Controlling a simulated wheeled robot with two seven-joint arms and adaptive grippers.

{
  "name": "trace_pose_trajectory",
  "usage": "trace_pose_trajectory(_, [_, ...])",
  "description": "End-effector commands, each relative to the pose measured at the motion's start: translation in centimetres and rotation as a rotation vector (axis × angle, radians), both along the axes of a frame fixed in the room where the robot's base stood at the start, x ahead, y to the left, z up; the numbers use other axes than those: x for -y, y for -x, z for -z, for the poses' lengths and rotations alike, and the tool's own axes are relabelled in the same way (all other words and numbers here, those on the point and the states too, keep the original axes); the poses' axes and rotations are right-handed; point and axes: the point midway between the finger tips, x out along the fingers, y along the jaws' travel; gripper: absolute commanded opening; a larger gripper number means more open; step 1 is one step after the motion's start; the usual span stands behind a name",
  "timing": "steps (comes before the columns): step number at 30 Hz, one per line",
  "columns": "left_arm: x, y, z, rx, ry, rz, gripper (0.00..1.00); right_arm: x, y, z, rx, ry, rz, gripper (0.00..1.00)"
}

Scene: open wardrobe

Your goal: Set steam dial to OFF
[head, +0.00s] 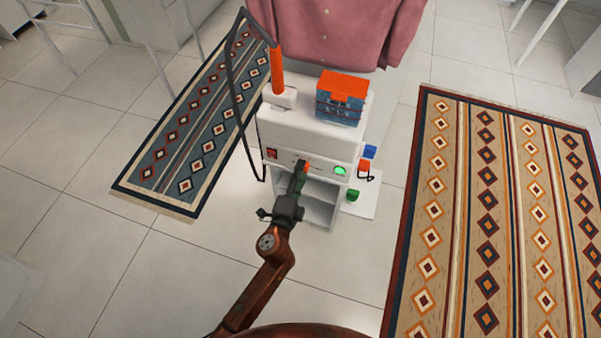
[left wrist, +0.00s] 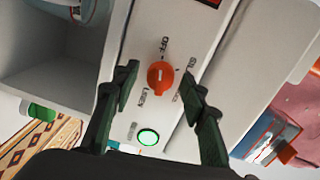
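The steam dial (left wrist: 160,76) is a round orange knob with a short white mark, on the white front panel of the steamer (head: 300,130). Small printed labels surround it; they are hard to read, though one above it in the left wrist view looks like OFF. I cannot tell surely which label the mark points to. My left gripper (left wrist: 160,88) is open, its two dark green fingers on either side of the dial with gaps showing. In the head view my left gripper (head: 301,168) covers most of the dial. My right gripper is not in view.
A lit green button (head: 340,171) and a red switch (head: 271,153) flank the dial on the panel. A blue box with an orange lid (head: 342,97) stands on top, beside an orange handle (head: 277,70) with a dark hose. Pink shirt (head: 345,30) hangs behind.

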Motion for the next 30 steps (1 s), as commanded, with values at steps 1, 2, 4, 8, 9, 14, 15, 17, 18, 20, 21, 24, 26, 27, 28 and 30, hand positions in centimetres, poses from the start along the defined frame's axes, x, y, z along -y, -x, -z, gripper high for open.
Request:
trace_pose_trajectory(1, [0.0, 0.0, 0.0, 0.001, -0.001, 0.0, 0.42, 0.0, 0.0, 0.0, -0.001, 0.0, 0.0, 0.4])
trace_pose_trajectory(2, [0.0, 0.0, 0.0, 0.001, -0.001, 0.0, 0.42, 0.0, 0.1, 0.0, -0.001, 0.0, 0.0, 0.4])
trace_pose_trajectory(4, [0.0, 0.0, -0.1, 0.001, -0.001, 0.0, 0.42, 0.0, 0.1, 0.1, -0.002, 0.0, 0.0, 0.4])
trace_pose_trajectory(8, [0.0, 0.1, -0.1, 0.001, -0.001, 0.001, 0.42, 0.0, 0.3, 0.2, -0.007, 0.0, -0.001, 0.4])
trace_pose_trajectory(9, [-0.1, 0.2, -0.1, 0.001, -0.001, 0.0, 0.42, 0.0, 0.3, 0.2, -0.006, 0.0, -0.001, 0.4])
trace_pose_trajectory(14, [-0.7, 1.9, -0.1, 0.0, -0.001, -0.001, 0.42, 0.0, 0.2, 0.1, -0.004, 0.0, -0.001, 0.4])
trace_pose_trajectory(15, [-0.8, 2.7, -0.1, -0.001, 0.0, 0.0, 0.42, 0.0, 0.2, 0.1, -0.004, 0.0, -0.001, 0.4])
trace_pose_trajectory(17, [-1.2, 3.9, -0.2, -0.001, 0.001, 0.0, 0.42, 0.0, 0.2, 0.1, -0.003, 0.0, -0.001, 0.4])
trace_pose_trajectory(18, [-1.5, 4.7, -0.2, -0.001, 0.0, 0.0, 0.42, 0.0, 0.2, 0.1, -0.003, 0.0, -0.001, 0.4])
trace_pose_trajectory(20, [-1.9, 6.0, -0.3, -0.001, 0.0, 0.0, 0.42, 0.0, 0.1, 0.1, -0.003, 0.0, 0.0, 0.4])
trace_pose_trajectory(21, [-2.1, 6.8, -0.3, -0.001, 0.001, 0.0, 0.42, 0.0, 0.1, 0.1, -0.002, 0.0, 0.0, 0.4])
trace_pose_trajectory(24, [-2.6, 8.6, -0.5, -0.001, 0.001, 0.0, 0.42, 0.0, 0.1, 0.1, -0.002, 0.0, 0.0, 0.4])
trace_pose_trajectory(26, [-2.9, 9.5, -0.5, -0.001, 0.001, 0.0, 0.42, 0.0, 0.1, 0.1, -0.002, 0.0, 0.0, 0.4])
trace_pose_trajectory(27, [-3.1, 10.0, -0.6, -0.001, 0.001, -0.001, 0.42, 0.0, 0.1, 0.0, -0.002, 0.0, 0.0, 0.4])
trace_pose_trajectory(28, [-3.2, 10.3, -0.6, -0.001, 0.0, -0.001, 0.42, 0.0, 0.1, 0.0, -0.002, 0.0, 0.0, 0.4])
trace_pose_trajectory(30, [-3.3, 10.9, -0.6, -0.001, -0.001, -0.001, 0.42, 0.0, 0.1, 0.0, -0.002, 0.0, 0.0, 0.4])
